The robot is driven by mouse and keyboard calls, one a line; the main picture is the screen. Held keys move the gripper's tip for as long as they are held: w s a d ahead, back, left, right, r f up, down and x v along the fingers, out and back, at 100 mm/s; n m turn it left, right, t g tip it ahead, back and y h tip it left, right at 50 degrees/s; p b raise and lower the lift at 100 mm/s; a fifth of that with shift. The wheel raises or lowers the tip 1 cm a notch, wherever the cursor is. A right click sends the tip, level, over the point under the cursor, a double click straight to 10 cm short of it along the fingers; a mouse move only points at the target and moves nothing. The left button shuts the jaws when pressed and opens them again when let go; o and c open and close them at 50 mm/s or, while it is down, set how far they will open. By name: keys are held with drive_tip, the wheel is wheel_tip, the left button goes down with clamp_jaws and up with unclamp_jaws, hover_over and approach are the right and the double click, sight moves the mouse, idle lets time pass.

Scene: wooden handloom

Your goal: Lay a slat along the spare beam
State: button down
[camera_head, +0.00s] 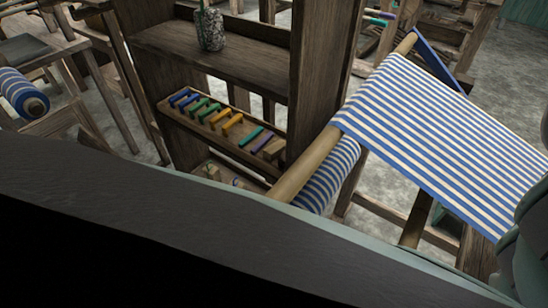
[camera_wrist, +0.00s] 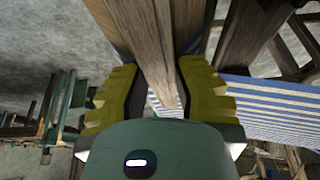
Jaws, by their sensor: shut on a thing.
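In the wrist view my gripper (camera_wrist: 158,82) has its two yellow fingers closed on a brown wooden slat (camera_wrist: 150,45). The slat runs away from the fingers toward the top of the picture; its far end is out of view. In the head view a round wooden beam (camera_head: 308,168) carries blue-and-white striped cloth (camera_head: 440,130). Another beam with a striped roll (camera_head: 22,92) rests on a wooden stand at the far left. I cannot tell for sure which is the spare beam. The slat and gripper fingers are not clearly seen in the head view.
A wooden shelf unit (camera_head: 225,62) holds a tray (camera_head: 206,132) of blue, green, orange and purple pieces, with a speckled pot (camera_head: 210,30) above. Loom posts and rails crowd the right. My own dark body part hides the lower left of the head view.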

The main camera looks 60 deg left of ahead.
drive_tip(key=shift+d, duration=0.1)
idle(0.3)
drive_tip(key=c, duration=0.7)
unclamp_jaws()
drive_tip(key=shift+c, duration=0.2)
